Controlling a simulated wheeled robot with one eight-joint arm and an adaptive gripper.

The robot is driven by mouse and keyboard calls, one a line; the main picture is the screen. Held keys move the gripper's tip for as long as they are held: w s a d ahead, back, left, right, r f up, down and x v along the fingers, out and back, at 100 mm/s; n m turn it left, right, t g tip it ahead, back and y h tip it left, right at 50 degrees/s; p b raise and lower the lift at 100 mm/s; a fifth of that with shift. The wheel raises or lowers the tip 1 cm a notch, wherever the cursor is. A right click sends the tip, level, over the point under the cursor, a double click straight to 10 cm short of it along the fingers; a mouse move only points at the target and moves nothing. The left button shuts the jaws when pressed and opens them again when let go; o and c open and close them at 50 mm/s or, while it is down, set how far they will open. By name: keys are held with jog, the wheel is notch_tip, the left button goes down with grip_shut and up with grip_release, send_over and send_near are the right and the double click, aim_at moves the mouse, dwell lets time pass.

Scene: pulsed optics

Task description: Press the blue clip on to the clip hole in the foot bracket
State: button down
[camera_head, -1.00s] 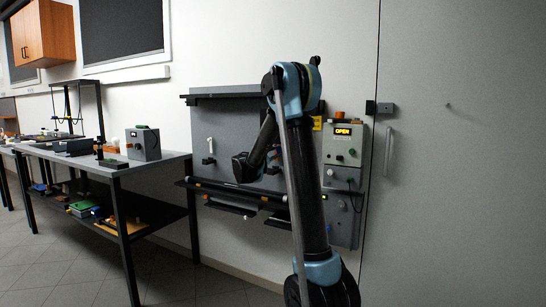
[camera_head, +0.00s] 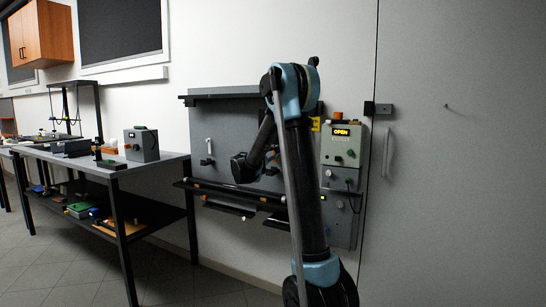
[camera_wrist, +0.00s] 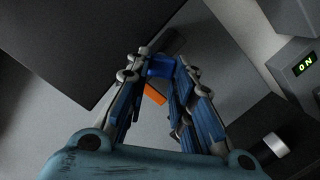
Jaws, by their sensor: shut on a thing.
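My gripper (camera_wrist: 160,75) is shut on the blue clip (camera_wrist: 160,67) in the wrist view, with the clip between its two fingertips. Just beyond the clip is a dark bar-shaped part (camera_wrist: 170,42), close to it; I cannot tell whether they touch or whether it is the foot bracket. A small orange piece (camera_wrist: 155,94) shows between the fingers, below the clip. In the head view my arm reaches toward the grey wall panel, and my gripper is hidden behind the arm. No clip hole can be made out.
A box with a lit green ON display (camera_wrist: 304,64) is at the right of the wrist view, above a dark block with a pale knob (camera_wrist: 275,145). In the head view, a control box reading OPEN (camera_head: 342,132) hangs right of the panel (camera_head: 225,125). A workbench (camera_head: 110,165) stands left.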

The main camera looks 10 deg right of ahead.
jog(key=shift+x, duration=1.2)
dwell(0.5)
jog(key=c, duration=1.3)
grip_release()
jog(key=shift+w+a+f, duration=0.1)
jog(key=shift+w+a, duration=0.05)
jog(key=shift+w, duration=0.05)
jog(key=v, duration=1.6)
jog(key=shift+s+d, duration=0.15)
jog(key=shift+d, duration=0.1)
